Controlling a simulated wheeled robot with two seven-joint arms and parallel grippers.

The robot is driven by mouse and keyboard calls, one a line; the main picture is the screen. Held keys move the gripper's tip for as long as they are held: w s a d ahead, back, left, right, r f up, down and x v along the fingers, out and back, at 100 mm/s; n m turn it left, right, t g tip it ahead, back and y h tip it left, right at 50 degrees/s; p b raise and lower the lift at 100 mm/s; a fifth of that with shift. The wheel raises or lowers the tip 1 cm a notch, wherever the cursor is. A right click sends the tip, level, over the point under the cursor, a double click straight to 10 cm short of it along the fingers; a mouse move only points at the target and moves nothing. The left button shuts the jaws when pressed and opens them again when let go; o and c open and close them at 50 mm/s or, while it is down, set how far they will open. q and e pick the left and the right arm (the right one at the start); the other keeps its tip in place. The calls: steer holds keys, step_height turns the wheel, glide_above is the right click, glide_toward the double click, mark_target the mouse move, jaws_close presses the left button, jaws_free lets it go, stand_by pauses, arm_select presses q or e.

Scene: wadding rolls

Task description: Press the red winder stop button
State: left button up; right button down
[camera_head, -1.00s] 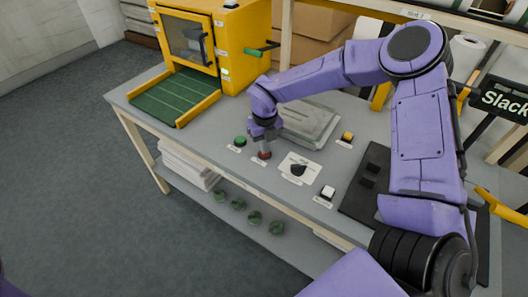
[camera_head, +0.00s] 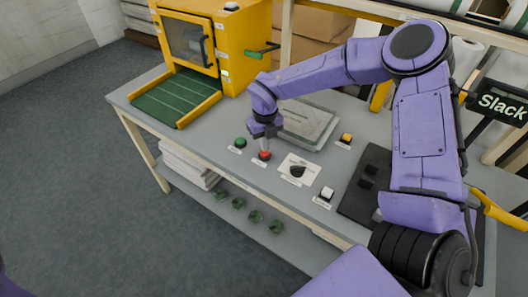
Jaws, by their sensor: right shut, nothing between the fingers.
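The red button (camera_head: 264,156) sits near the front edge of the grey table (camera_head: 215,135), with a small label in front of it. My right gripper (camera_head: 266,148) is shut and empty. It points down just above and behind the red button; I cannot tell whether its tips touch the button. My right arm comes in from the right and reaches over the table. My left gripper is not in view.
A green button (camera_head: 240,142) is close on the left. A black knob (camera_head: 298,171) on a white plate, a white button (camera_head: 327,193) and an amber button (camera_head: 346,138) are to the right. A yellow machine (camera_head: 215,45) stands behind left.

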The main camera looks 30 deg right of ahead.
step_height(320, 180, up, 6)
steer(key=p, duration=0.5)
stand_by(0.4)
